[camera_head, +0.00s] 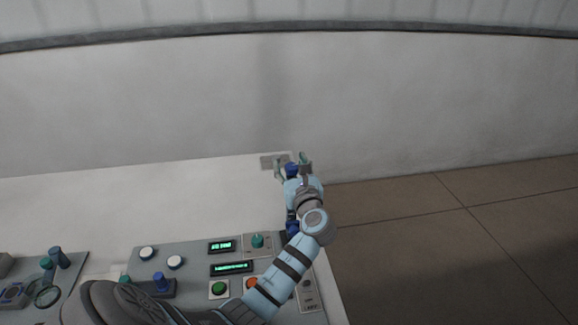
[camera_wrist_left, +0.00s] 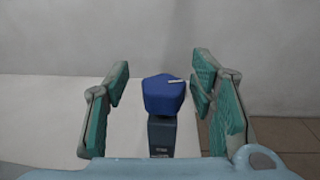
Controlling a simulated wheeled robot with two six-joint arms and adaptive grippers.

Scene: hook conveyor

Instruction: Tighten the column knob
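The column knob (camera_wrist_left: 163,94) is blue with rounded corners and has a light pointer mark on its top, turned toward the right. It sits on a dark grey column (camera_wrist_left: 162,136) in the left wrist view. In the head view the blue knob (camera_head: 291,169) shows small at the far right corner of the white surface. My left gripper (camera_head: 291,163) is there, with its green-padded fingers apart on either side of the knob. In the left wrist view a gap shows on the left of the knob; the right finger is closer to it. My right gripper is not in view.
A grey control panel (camera_head: 196,258) with a green button (camera_head: 219,289), green displays and white knobs lies at the front. Another panel (camera_head: 71,268) is at the far left. The white surface (camera_head: 150,205) behind is clear. Brown floor (camera_head: 430,240) lies to the right.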

